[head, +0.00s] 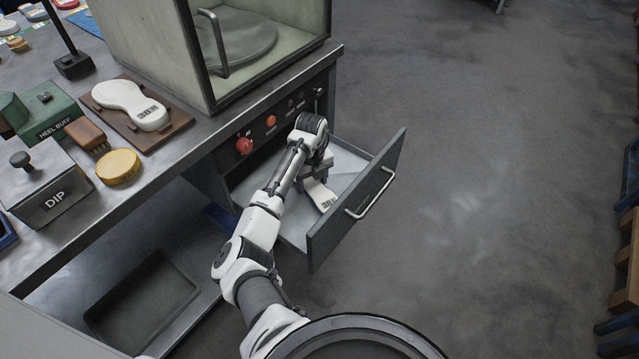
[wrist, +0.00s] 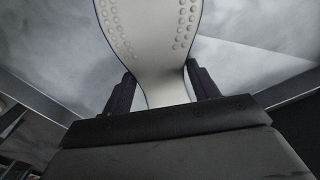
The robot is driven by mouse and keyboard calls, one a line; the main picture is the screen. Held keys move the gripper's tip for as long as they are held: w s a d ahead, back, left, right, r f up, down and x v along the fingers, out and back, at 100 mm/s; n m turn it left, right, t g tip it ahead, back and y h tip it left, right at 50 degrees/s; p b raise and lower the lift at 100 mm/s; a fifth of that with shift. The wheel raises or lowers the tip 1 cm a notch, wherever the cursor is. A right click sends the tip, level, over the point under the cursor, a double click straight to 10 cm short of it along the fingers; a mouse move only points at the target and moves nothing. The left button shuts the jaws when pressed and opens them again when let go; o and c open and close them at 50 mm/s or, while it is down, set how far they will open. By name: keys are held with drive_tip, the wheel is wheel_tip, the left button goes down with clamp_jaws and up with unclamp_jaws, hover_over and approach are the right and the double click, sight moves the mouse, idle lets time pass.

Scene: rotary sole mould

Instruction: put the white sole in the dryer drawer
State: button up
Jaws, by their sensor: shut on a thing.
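The white sole (head: 322,194) is inside the open dryer drawer (head: 357,205), low over or on its pale floor; I cannot tell whether it touches. My gripper (head: 316,172) is shut on the sole at its narrow waist, reaching down into the drawer from above. In the wrist view the sole (wrist: 150,40) extends away between the two dark fingers of my gripper (wrist: 160,88), with rows of small bumps along its edges. Part of the sole is hidden by my gripper in the head view.
The drawer's dark front panel with a bar handle (head: 372,196) stands to the right of my gripper. Another white sole-shaped piece (head: 130,102) sits on a brown board on the bench. A red button (head: 244,146) is on the bench's front.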

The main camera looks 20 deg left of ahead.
sight(312, 184)
drive_tip(key=shift+a, duration=0.1)
drive_tip(key=shift+f, duration=0.15)
drive_tip(key=o, duration=1.1)
wheel_tip(312, 184, up, 12)
drive_tip(key=shift+r+b, duration=0.15)
drive_tip(key=shift+b, duration=0.35)
